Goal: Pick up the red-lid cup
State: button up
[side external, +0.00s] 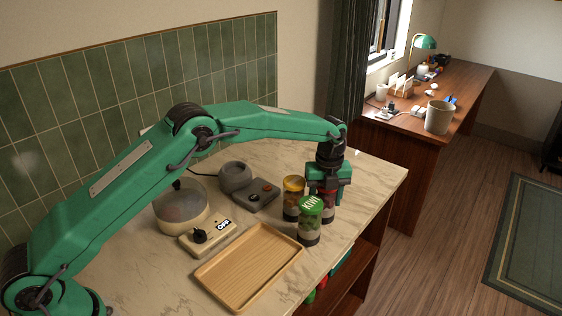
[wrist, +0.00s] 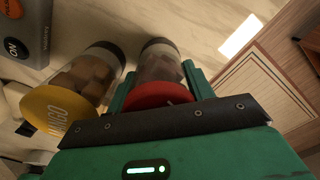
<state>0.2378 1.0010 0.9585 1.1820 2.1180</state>
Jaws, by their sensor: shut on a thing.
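The red-lid cup (wrist: 160,75) is a clear cup with dark contents, between the two green fingers of my gripper (wrist: 160,92) in the wrist view. My gripper is shut on it. In the side view my gripper (side external: 328,192) points straight down at the counter's right end, with the red-lid cup (side external: 328,212) below it, partly hidden by the green-lid cup. I cannot tell whether its base touches the counter.
The green-lid KIWI cup (side external: 309,222) stands just in front, and the yellow-lid cup (side external: 292,199) close to the left. A wooden tray (side external: 205,272), a beige device (side external: 208,238) and a grey device (side external: 257,194) are further left. The counter edge is near on the right.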

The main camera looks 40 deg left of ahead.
jog(key=shift+r, duration=0.1)
jog(key=shift+r, duration=4.95)
jog(key=shift+r, duration=0.1)
jog(key=shift+r, duration=3.4)
jog(key=s+a+n, duration=0.2)
jog(key=s+a, duration=0.1)
jog(key=a, duration=1.2)
jog(key=s+a+n, duration=0.2)
jog(key=a+n, duration=0.1)
jog(key=a, duration=1.1)
jog(key=f, duration=0.5)
jog(key=shift+s+a, duration=0.15)
jog(key=shift+s, duration=0.05)
jog(key=shift+f, duration=0.25)
